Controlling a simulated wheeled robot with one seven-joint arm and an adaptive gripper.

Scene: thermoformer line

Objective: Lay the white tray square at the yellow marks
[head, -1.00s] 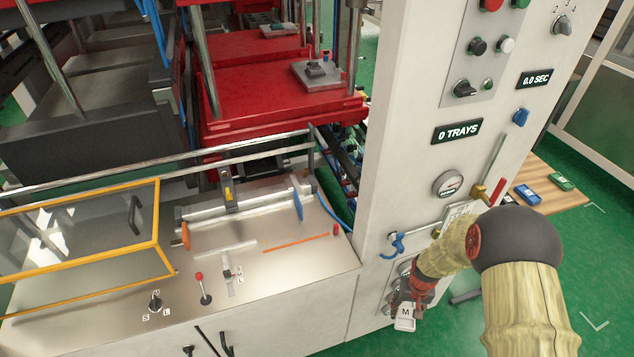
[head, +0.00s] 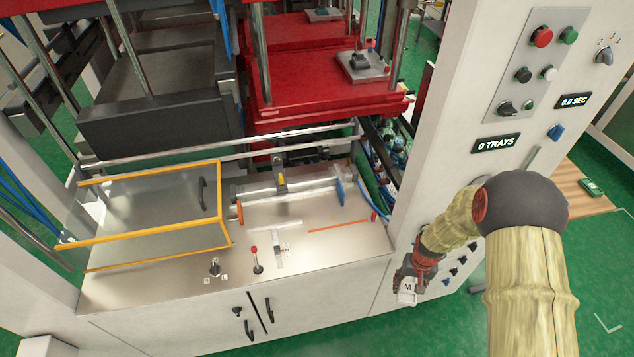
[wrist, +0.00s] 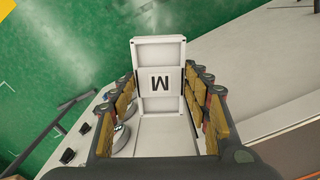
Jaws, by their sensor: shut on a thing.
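The white tray (wrist: 158,52), a narrow rectangular piece with a black letter M on it, sits between the fingers of my gripper (wrist: 162,80) in the wrist view. The fingers are shut on it from both sides. In the head view my gripper (head: 408,276) hangs low at the right, in front of the white machine cabinet, with the white tray (head: 407,291) under it. The tray is clear of any surface as far as I can see. No yellow marks can be made out for sure; a yellow patch (wrist: 7,10) shows at the wrist view's top left corner.
A steel worktop (head: 300,250) with an orange-framed guard (head: 150,205), a red-knobbed lever (head: 256,260) and a cylinder lies left of my gripper. The cabinet's control panel (head: 535,75) rises behind it. A wooden table (head: 580,188) stands at the far right. Green floor is open at lower right.

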